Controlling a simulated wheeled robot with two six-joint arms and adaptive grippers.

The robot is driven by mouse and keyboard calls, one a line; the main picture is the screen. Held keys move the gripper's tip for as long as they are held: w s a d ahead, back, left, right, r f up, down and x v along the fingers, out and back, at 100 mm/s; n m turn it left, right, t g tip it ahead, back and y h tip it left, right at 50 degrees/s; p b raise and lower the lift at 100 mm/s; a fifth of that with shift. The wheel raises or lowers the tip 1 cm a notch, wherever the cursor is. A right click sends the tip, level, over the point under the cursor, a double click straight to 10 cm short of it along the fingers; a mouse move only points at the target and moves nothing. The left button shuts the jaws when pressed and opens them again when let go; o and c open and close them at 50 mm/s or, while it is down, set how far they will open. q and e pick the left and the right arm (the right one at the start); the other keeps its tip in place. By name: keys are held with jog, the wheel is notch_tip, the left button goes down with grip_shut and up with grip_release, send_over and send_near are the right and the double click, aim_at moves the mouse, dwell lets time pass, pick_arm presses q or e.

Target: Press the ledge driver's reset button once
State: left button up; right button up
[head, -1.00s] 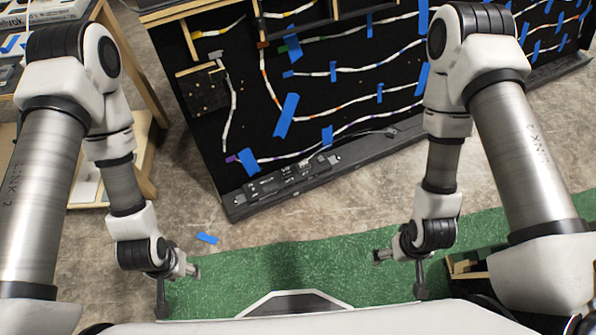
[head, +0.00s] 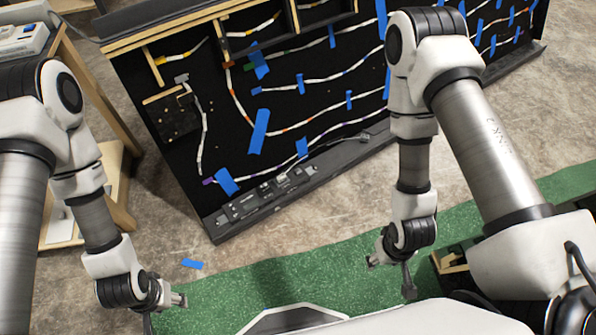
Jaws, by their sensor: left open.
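The ledge driver (head: 258,202) is a dark box with small pale marks, lying on the bottom ledge (head: 325,168) of the black LED board. Its reset button is too small to make out. My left gripper (head: 180,300) is at the lower left, over the edge of the green mat, open and empty, well short of the driver. My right gripper (head: 388,278) hangs over the green mat at the lower right, apart from the board and driver. Its fingers are too small and dark to judge, and I see nothing held in it.
The black board (head: 190,140) carries white LED strips and blue tape. A wooden shelf (head: 115,165) stands at the left. A green mat (head: 300,262) lies in front on the concrete floor, with a loose blue tape piece (head: 192,264) near it. A wooden-edged box (head: 452,258) sits at the right.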

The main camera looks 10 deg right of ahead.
grip_shut()
dwell(1.0)
